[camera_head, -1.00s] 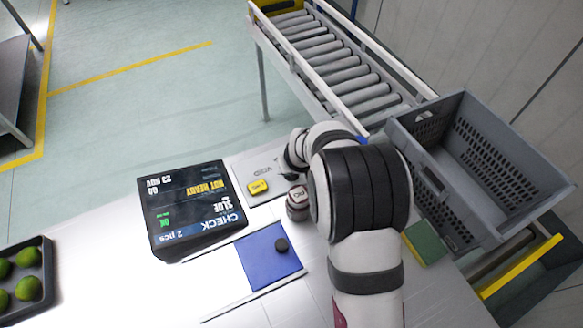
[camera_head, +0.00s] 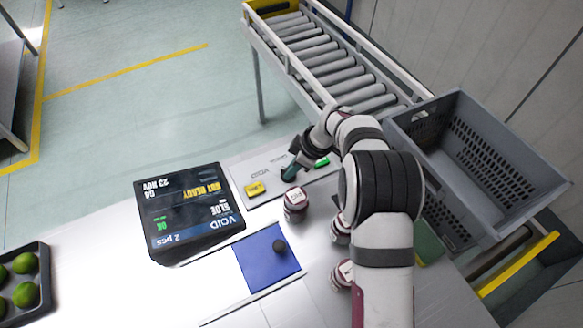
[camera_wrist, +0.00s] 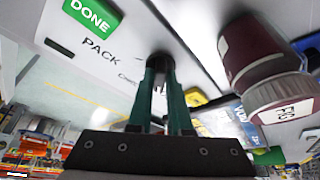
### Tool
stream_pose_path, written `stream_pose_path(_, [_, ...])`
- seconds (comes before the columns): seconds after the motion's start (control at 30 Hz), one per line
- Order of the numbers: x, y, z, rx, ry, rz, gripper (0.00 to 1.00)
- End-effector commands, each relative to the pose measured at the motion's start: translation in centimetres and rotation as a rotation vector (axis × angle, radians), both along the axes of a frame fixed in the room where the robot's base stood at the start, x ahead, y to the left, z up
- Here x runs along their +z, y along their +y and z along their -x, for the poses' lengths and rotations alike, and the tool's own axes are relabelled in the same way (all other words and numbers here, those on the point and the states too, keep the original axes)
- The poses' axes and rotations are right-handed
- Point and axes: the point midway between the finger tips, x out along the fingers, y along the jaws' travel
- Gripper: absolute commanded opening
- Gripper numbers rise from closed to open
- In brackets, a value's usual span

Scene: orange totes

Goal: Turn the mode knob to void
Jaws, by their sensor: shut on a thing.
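The mode knob (camera_wrist: 160,58) is a small dark knob on the pale control panel (camera_head: 262,170). My gripper (camera_wrist: 161,72) has its green fingers closed on it in the wrist view, hiding most of it. In the head view my gripper (camera_head: 289,173) is at the panel, over the knob. Panel lettering near it includes VOID (camera_head: 260,174) and, in the wrist view, PACK (camera_wrist: 98,50). The display (camera_head: 190,212) reads VOID, 2 pcs, SLOE and NOT READY. The knob's pointer is not clear.
Several dark-red jars (camera_head: 295,205) stand close to the panel and under my arm. A yellow button (camera_head: 256,189) and a green DONE button (camera_wrist: 92,14) flank the knob. A blue pad (camera_head: 266,262), a grey crate (camera_head: 455,125) and a lime tray (camera_head: 45,270) are farther off.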

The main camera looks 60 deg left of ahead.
Motion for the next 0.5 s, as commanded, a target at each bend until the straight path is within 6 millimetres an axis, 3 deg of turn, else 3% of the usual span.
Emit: stream_pose_path(0.5, [-0.12,0.11,-0.29,0.26,-0.002,0.002,0.0])
